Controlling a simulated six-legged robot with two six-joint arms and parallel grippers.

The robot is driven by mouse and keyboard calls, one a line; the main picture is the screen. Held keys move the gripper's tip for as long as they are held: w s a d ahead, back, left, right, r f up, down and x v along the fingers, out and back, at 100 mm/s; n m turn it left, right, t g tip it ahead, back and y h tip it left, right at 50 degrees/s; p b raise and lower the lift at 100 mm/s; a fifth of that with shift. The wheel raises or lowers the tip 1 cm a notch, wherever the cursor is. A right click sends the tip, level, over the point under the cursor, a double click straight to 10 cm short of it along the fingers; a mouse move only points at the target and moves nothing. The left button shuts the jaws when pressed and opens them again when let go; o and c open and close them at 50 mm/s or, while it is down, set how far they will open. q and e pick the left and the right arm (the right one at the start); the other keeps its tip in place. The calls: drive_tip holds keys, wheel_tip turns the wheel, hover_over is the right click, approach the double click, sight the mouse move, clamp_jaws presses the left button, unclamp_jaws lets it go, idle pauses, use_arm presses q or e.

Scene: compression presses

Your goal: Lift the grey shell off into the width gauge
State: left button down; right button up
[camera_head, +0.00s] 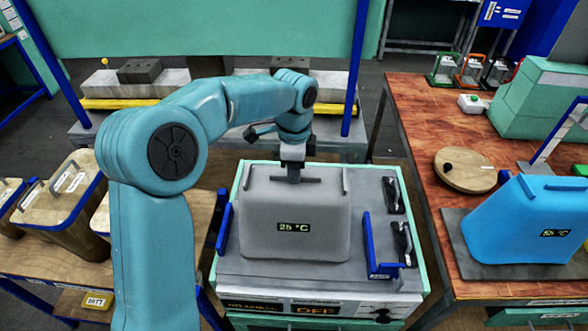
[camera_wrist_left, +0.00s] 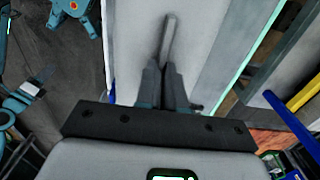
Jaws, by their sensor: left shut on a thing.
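The grey shell (camera_head: 294,225), with a display reading 25 °C, is on the grey plate of the press (camera_head: 330,278). I cannot tell whether it rests on the plate or hangs just above it. My left gripper (camera_head: 293,176) is shut on the dark handle bar at the shell's top back edge. In the left wrist view, my left gripper's fingers (camera_wrist_left: 165,88) meet the dark bar (camera_wrist_left: 150,126), with the grey shell (camera_wrist_left: 110,160) below. Blue brackets stand left (camera_head: 224,231) and right (camera_head: 369,246) of the shell; I cannot tell whether they are the width gauge. My right gripper is out of view.
A blue shell (camera_head: 520,215) reading 55 °C stands on a dark mat on the right wooden table (camera_head: 425,125), beside a round wooden disc (camera_head: 464,170). Dark clips (camera_head: 402,242) sit on the plate's right side. Tan containers (camera_head: 62,205) stand on the left bench.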

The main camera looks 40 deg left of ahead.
use_arm(q)
drive_tip(key=shift+s+f, duration=0.15)
drive_tip(key=c, duration=1.2)
unclamp_jaws()
drive_tip(key=shift+o, duration=0.2)
wheel_tip(320, 180, up, 16)
drive_tip(key=p, duration=0.1)
drive_tip(key=shift+r, duration=0.2)
drive_tip(key=shift+f, duration=0.1)
